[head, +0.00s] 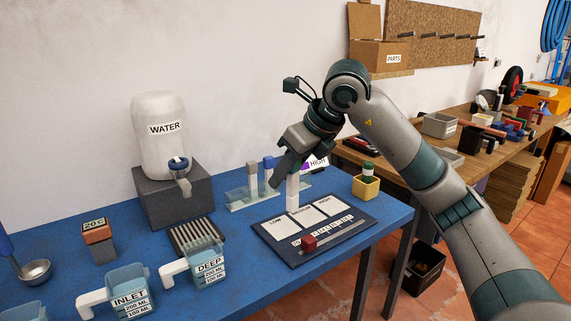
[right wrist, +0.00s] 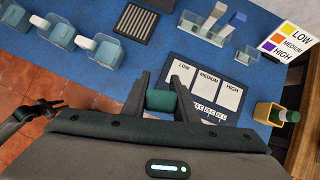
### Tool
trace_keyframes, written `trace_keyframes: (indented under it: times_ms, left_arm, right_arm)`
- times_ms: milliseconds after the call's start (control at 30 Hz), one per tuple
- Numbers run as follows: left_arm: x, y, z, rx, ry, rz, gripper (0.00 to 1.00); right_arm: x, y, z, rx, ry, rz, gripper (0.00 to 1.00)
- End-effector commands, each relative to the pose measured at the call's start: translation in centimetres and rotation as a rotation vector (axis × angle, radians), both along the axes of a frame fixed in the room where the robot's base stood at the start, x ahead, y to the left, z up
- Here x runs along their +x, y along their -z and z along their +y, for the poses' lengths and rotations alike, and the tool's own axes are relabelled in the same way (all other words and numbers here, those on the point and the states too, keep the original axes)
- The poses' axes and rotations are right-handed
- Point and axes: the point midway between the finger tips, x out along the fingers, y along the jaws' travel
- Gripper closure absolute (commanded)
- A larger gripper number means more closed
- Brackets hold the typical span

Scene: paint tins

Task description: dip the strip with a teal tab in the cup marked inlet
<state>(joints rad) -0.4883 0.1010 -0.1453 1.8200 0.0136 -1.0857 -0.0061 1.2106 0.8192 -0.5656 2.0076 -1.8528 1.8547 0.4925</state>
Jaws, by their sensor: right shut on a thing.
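My right gripper (head: 287,180) is shut on the strip with a teal tab; the tab shows between the fingers in the right wrist view (right wrist: 160,100). In the head view a pale strip (head: 292,194) hangs upright below the fingers, in front of the board marked LOW, MEDIUM and HIGH. I cannot tell whether its lower end touches the board. The cup marked INLET (head: 131,293), clear with bluish liquid and a white handle, stands at the front left of the blue table, well left of the gripper.
The DEEP cup (head: 207,264) stands right of INLET, with a slotted dark rack (head: 196,236) behind. The board (head: 342,245) bears a red slider block. A clear holder (head: 237,197) with strips stands behind it. The WATER jug (head: 160,140) and a yellow pot (head: 365,188) stand farther off.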

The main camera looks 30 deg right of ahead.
Motion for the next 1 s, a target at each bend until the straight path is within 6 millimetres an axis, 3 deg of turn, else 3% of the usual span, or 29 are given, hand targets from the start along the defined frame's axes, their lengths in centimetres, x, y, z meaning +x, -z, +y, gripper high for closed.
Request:
trace_keyframes:
  times_ms: [567,1000]
  left_arm:
    - [0.3,-0.1,0.0,0.0,0.0,-0.004,0.69]
    - [0.3,-0.1,0.0,0.0,0.0,-0.004,0.69]
  right_arm:
    - [-3.1,4.8,1.6,0.001,-0.51,0.005,0.95]
    - [-8.0,11.8,4.5,0.005,-1.319,0.005,0.95]
